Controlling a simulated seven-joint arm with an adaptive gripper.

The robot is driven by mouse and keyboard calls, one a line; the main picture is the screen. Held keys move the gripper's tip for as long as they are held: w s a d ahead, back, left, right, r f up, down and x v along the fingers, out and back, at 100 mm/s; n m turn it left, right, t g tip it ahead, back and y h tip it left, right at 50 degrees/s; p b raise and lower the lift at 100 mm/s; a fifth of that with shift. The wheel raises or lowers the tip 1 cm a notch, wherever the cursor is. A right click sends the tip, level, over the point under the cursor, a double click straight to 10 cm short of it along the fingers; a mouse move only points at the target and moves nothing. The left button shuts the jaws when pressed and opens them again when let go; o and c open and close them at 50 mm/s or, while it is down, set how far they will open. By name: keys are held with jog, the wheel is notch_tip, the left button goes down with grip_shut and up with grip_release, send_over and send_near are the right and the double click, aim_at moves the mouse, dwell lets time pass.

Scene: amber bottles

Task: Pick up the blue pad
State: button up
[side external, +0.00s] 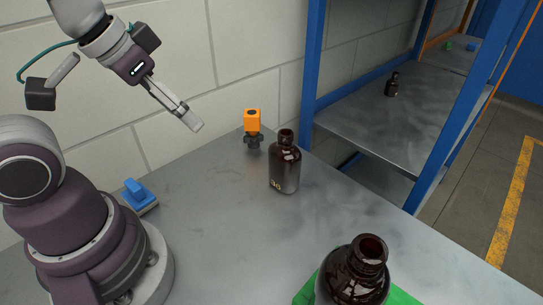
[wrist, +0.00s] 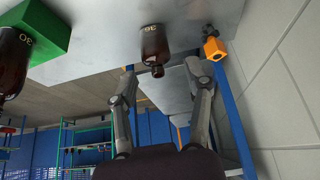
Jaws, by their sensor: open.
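The blue pad (side external: 137,193) is a small blue block with a raised handle. It lies on the grey table beside my arm's base, at the left in the side external view. I do not see it in the wrist view. My gripper (side external: 193,120) is raised high above the table, to the upper right of the pad and well apart from it. In the wrist view the two fingers of my gripper (wrist: 163,78) are spread apart with nothing between them.
A dark amber bottle (side external: 285,167) stands mid-table, with an orange-topped object (side external: 252,122) behind it. Another amber bottle (side external: 353,277) stands on a green block (side external: 401,297) at the front. A wall runs behind; blue-framed shelves (side external: 312,75) stand right. The table's middle is clear.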

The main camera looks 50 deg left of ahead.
jog(key=s+a+f+n+g, duration=0.2)
jog(key=a+f+n+g, duration=0.2)
jog(key=a+n, duration=0.6)
jog(key=n+g+h, duration=0.1)
jog(key=n+h, duration=0.1)
jog(key=n, duration=0.7)
send_near(132, 184)
jog(key=shift+w, duration=0.55)
jog(key=f, duration=0.3)
jog(key=d+f, duration=0.1)
jog(key=f, duration=0.5)
jog(key=shift+s+d+f, duration=0.3)
jog(key=shift+s+d, duration=0.05)
jog(key=shift+f, duration=0.45)
grip_shut()
